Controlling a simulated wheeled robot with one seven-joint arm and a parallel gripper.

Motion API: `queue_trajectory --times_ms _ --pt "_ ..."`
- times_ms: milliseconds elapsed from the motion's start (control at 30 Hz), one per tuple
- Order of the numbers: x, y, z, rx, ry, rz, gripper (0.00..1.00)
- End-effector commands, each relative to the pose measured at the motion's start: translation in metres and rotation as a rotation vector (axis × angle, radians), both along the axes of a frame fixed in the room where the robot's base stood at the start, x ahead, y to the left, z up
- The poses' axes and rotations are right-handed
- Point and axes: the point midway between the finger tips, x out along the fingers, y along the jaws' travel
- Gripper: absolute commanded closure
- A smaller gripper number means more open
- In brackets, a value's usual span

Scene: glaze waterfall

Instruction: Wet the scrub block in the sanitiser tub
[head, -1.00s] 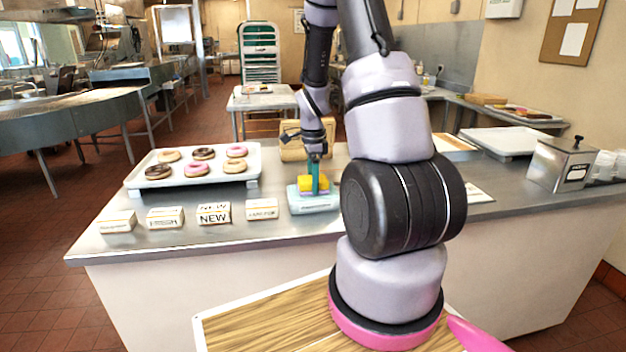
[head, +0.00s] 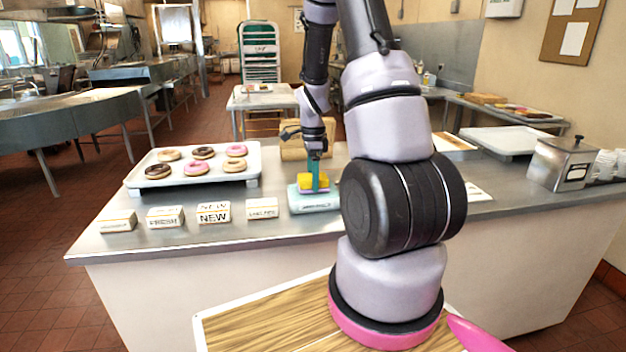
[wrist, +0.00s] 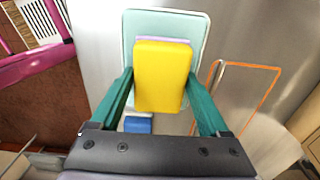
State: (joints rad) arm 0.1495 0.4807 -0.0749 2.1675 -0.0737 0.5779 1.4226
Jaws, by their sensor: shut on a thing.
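The scrub block (head: 322,185) is yellow with a thin purple layer beneath it. My gripper (head: 315,178) points down and is shut on it, with the green fingers on either side. The block also shows large in the wrist view (wrist: 162,75). The sanitiser tub (head: 314,204) is a shallow pale teal tub on the counter, directly under the block; its rim also shows in the wrist view (wrist: 130,22). I cannot tell whether the purple layer touches the liquid.
Small label signs (head: 214,212) stand left of the tub on the steel counter (head: 180,238). A white tray of donuts (head: 250,178) is behind them. A wooden board (head: 292,152) stands behind my gripper. A steel box (head: 562,165) is far right. An orange-outlined panel (wrist: 272,70) lies beside the tub.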

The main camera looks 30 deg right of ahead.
Motion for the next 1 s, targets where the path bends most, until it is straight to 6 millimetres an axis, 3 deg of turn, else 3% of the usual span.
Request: queue_trajectory --times_ms 700,1000 --pt "0.001 0.0 0.059 0.0 -0.005 0.001 0.65" --pt "0.001 -0.001 0.064 -0.001 -0.004 0.0 0.65"
